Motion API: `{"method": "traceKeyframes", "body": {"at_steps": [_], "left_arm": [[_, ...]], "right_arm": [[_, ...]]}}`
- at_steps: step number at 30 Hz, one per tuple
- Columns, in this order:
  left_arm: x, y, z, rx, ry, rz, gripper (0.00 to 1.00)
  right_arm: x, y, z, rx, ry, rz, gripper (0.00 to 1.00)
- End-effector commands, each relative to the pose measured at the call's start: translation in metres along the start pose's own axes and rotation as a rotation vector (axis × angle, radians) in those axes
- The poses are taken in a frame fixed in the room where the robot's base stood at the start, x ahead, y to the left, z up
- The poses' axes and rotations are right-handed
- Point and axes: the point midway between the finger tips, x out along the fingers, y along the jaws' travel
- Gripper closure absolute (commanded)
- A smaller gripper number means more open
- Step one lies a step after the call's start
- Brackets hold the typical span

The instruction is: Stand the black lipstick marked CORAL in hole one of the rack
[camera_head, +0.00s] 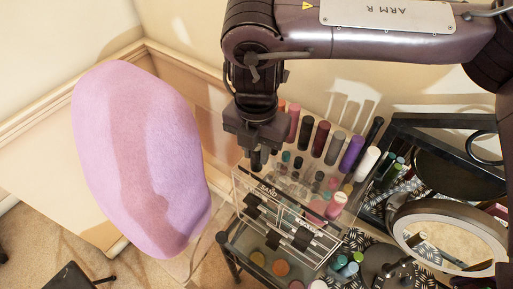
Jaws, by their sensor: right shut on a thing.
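My right gripper (258,158) points down over the left back part of the clear rack (285,221). It is shut on a small dark thing that looks like the black lipstick, mostly hidden between the fingers. No CORAL mark can be read on it. The rack has clear walls and front labels, one reading SAND (268,189). I cannot tell which hole is hole one, or whether the held thing touches the rack. Another black tube (375,131) stands at the right end of the back row. My left gripper is not in view.
Pink (293,124), dark red (320,138), purple (351,153) and white (367,163) tubes stand close to the gripper's right.

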Motion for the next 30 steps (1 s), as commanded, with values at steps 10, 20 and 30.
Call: {"method": "traceKeyframes", "body": {"at_steps": [10,20,30], "left_arm": [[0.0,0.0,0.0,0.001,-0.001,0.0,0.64],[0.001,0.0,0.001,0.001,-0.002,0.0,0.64],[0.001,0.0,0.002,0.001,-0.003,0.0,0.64]], "right_arm": [[0.005,0.0,0.0,0.0,-0.001,0.001,0.99],[0.007,0.0,0.0,0.0,-0.001,0.001,0.56],[-0.002,0.001,0.001,0.0,-0.004,0.002,0.56]]}}
